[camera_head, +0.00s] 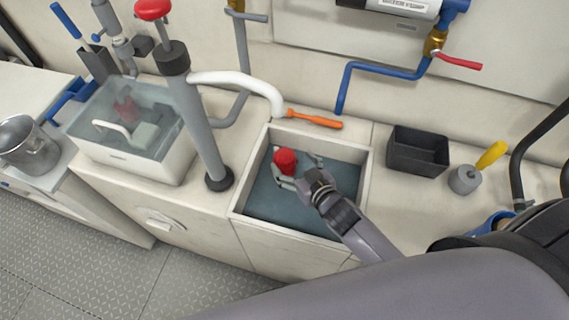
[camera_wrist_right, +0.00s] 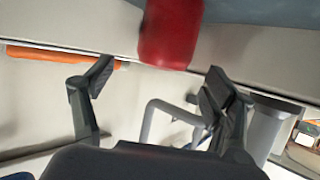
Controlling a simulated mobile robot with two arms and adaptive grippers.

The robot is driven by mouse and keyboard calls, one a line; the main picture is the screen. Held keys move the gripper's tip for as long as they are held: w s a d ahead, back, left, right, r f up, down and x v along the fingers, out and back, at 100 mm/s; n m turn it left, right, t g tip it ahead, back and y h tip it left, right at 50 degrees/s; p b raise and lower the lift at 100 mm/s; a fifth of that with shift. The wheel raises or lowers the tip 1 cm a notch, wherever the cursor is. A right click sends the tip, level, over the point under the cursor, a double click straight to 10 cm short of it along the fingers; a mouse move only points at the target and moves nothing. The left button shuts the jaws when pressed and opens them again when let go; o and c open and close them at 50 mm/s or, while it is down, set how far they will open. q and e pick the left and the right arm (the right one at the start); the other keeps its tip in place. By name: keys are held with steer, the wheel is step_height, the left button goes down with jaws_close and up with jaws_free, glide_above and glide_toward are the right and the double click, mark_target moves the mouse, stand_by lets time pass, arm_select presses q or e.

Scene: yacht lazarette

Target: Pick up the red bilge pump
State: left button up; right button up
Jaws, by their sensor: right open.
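The red bilge pump (camera_head: 285,160) shows as a red rounded body inside the basin, near its middle. In the right wrist view the red body (camera_wrist_right: 171,36) is at the top, beyond the fingertips, and its upper end is cut off by the frame edge. My right gripper (camera_head: 299,170) reaches into the basin from the lower right, its fingers spread close to the pump. In the right wrist view the gripper (camera_wrist_right: 160,72) is open, with nothing clearly held between its fingers. Whether a finger touches the pump I cannot tell. My left gripper is not in view.
The pale-walled basin (camera_head: 246,186) surrounds the pump. An orange-handled tool (camera_head: 316,119) lies behind it. A tall grey post (camera_head: 200,125) with a red knob stands left, beside a clear-lidded box (camera_head: 135,165). A black bin (camera_head: 418,152) and a yellow-handled item (camera_head: 491,156) stand right.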

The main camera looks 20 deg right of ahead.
mark_target(286, 158)
steer(key=x, duration=0.5)
steer(key=shift+w+a, duration=0.15)
steer(key=shift+a, duration=0.05)
steer(key=shift+r, duration=0.1)
jaws_close()
stand_by(0.8)
